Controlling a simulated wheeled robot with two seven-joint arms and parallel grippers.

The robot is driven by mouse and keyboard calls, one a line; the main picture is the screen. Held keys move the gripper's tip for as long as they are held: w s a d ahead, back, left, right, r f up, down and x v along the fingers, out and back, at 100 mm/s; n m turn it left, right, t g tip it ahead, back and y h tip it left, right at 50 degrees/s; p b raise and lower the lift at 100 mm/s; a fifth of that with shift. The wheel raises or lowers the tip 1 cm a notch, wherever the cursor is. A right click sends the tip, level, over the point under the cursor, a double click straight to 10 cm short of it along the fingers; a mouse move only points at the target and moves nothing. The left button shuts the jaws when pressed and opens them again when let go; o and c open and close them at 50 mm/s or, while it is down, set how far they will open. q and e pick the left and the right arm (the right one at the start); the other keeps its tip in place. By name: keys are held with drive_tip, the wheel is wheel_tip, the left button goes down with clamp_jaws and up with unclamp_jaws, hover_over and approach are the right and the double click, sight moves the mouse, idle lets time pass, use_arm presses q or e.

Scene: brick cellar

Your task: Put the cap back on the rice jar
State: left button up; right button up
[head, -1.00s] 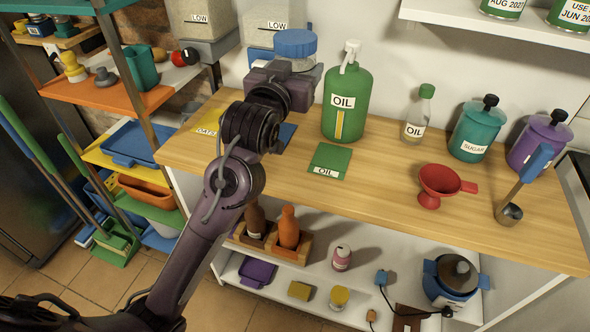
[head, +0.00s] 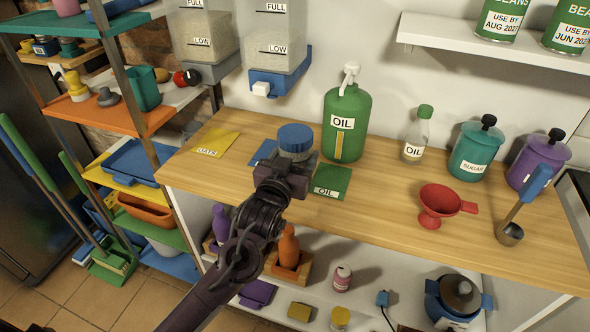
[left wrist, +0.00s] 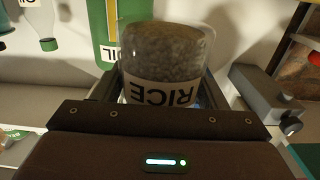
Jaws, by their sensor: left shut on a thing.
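The rice jar (left wrist: 165,55) is clear, with brownish grain and a RICE label that reads upside down in the left wrist view. In the head view a blue cap (head: 295,136) sits on top of it; how tightly it sits cannot be told. My left gripper (head: 290,172) is shut around the jar from the front. The jar is over or on the blue mat (head: 262,152), left of the green oil mat. My gripper hides its lower part, so I cannot tell whether it touches the mat. My right gripper is not in view.
A green oil bottle (head: 347,120) stands close behind and right of the jar. The green OIL mat (head: 331,181) is bare, and so is the yellow OATS mat (head: 215,143). A red funnel (head: 440,203) stands farther right. Grain dispensers (head: 274,40) hang on the wall behind.

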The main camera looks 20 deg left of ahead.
use_arm(q)
wheel_tip(320, 180, down, 4)
drive_tip(key=shift+f, duration=0.1)
idle(0.4)
drive_tip(key=shift+f, duration=0.2)
drive_tip(key=o, duration=1.9)
